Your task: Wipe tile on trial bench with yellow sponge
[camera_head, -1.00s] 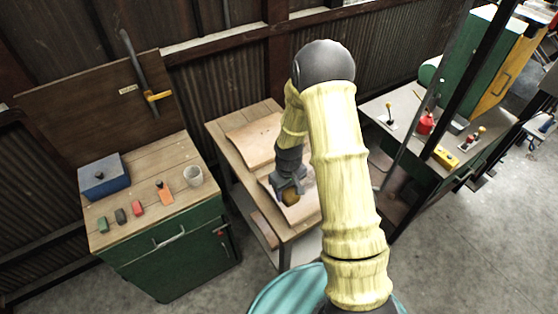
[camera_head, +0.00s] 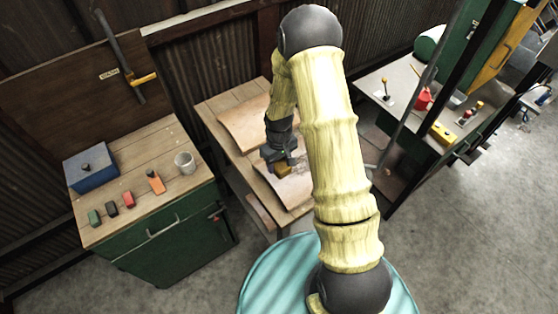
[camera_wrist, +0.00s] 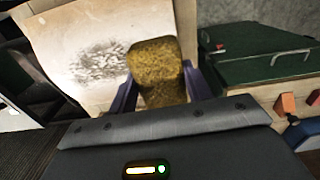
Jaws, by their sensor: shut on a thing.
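My gripper (camera_wrist: 157,90) is shut on the yellow sponge (camera_wrist: 156,62), which sits between its two fingers in the wrist view. The sponge also shows in the head view (camera_head: 284,169), low over the nearer tile (camera_head: 296,188) on the middle wooden bench. In the wrist view the tile (camera_wrist: 62,38) is pale, with a dark grey smudge (camera_wrist: 98,64) just left of the sponge. I cannot tell whether the sponge touches the tile. My arm hides the right part of the tile in the head view. A second tile (camera_head: 240,124) lies farther back on the bench.
A green cabinet (camera_head: 183,227) at left carries a blue box (camera_head: 91,168), a grey cup (camera_head: 184,163) and several small coloured blocks. At right a bench holds a red can (camera_head: 424,98) and a yellow switch box (camera_head: 443,133).

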